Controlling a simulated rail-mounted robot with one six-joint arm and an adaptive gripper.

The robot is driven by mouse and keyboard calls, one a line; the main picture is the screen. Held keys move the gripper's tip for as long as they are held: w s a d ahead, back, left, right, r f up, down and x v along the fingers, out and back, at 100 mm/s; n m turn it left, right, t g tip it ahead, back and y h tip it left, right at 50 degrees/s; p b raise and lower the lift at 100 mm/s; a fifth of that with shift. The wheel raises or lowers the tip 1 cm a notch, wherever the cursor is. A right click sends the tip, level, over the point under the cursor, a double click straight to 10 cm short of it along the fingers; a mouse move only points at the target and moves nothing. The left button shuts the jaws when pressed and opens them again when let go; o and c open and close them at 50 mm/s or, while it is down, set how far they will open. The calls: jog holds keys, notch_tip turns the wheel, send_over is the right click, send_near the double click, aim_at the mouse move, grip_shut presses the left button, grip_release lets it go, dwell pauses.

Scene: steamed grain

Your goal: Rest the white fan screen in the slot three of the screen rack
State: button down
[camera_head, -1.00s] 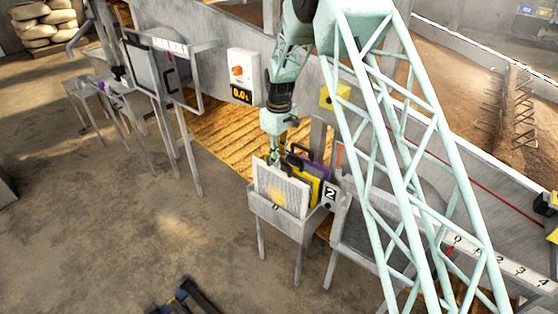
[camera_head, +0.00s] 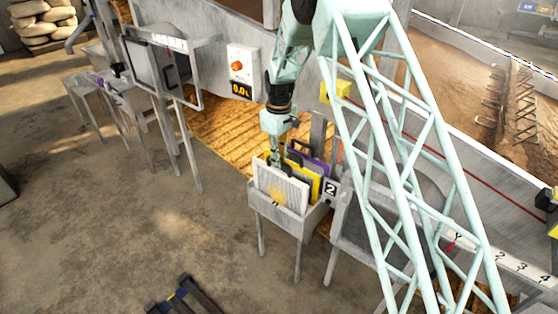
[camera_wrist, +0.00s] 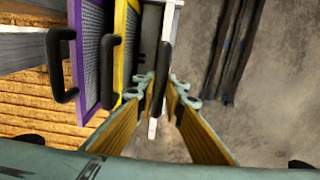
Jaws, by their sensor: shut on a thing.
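The white fan screen (camera_head: 282,190) stands roughly upright in the front part of the screen rack (camera_head: 285,222), with its lower edge hidden behind the rack's front wall. My gripper (camera_head: 275,158) is above it, shut on its dark handle. In the wrist view the fingertips (camera_wrist: 163,88) close around the handle, and the white screen (camera_wrist: 168,32) shows as a thin edge. A yellow screen (camera_head: 314,186) and a purple screen (camera_head: 319,167) stand behind it. I cannot tell whether the white screen touches the slot's bottom.
A plate marked 2 (camera_head: 331,189) is at the rack's right side. A control box (camera_head: 242,73) hangs on the wall behind. A grey frame stand (camera_head: 185,65) is at the left. The floor in front of the rack is clear, with a dark frame (camera_head: 186,297) at the bottom.

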jog(key=c, duration=2.6)
grip_release()
jog(key=shift+r, duration=0.1)
notch_tip(320, 180, up, 12)
